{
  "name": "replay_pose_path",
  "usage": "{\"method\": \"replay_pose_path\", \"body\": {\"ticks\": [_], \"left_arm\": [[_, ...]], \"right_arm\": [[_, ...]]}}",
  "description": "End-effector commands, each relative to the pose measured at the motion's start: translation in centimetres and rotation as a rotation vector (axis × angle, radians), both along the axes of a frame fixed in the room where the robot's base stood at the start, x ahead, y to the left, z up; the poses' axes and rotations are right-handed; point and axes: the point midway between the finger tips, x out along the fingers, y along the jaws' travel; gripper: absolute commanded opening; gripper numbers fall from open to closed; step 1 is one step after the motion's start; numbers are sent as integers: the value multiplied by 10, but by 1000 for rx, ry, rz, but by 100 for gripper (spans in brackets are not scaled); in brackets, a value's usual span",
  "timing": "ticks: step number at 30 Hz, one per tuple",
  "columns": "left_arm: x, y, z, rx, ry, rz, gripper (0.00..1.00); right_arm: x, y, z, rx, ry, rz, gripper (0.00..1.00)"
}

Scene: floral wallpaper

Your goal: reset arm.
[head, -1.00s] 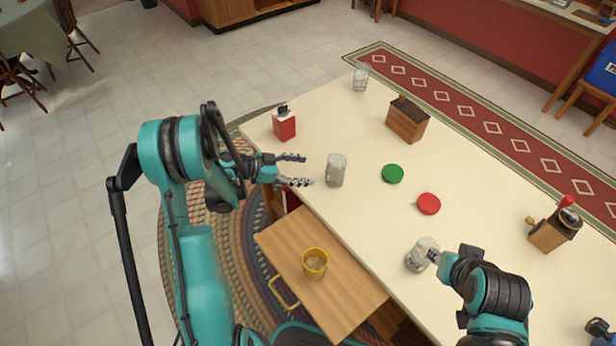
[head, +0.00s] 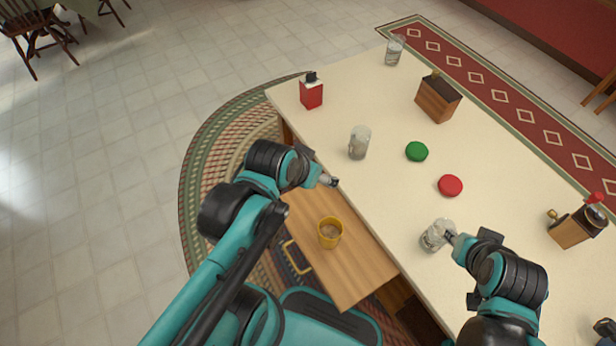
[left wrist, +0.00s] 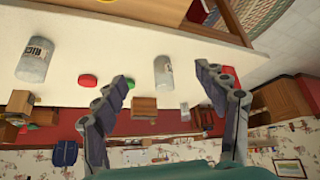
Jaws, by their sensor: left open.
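My left gripper (head: 331,181) is seen small in the head view, above the table's edge by the open drawer. In the left wrist view its two fingers (left wrist: 163,76) are spread wide with nothing between them. My right gripper (head: 450,238) is at a glass jar (head: 436,235) on the right of the table. Its fingertips are hidden against the jar, so I cannot tell whether they close on it. This jar also shows in the left wrist view (left wrist: 34,60). Another jar (head: 359,142) stands beyond my left gripper, apart from it.
An open wooden drawer (head: 355,270) holds a yellow cup (head: 330,232). On the white table (head: 395,185) are a green lid (head: 416,151), a red lid (head: 450,185), a red canister (head: 311,92), a wooden box (head: 438,98), a glass (head: 395,50) and a grinder (head: 578,226).

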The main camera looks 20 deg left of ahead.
Motion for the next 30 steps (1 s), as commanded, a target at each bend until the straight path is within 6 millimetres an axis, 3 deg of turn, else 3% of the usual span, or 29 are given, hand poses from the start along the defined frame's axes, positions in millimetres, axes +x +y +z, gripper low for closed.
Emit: {"method": "replay_pose_path", "body": {"ticks": [6,30], "left_arm": [[-21,6,0,27,-37,66,72],[-21,6,0,28,-40,71,72]], "right_arm": [[0,0,0,0,0,0,32],[0,0,0,0,0,0,32]]}}
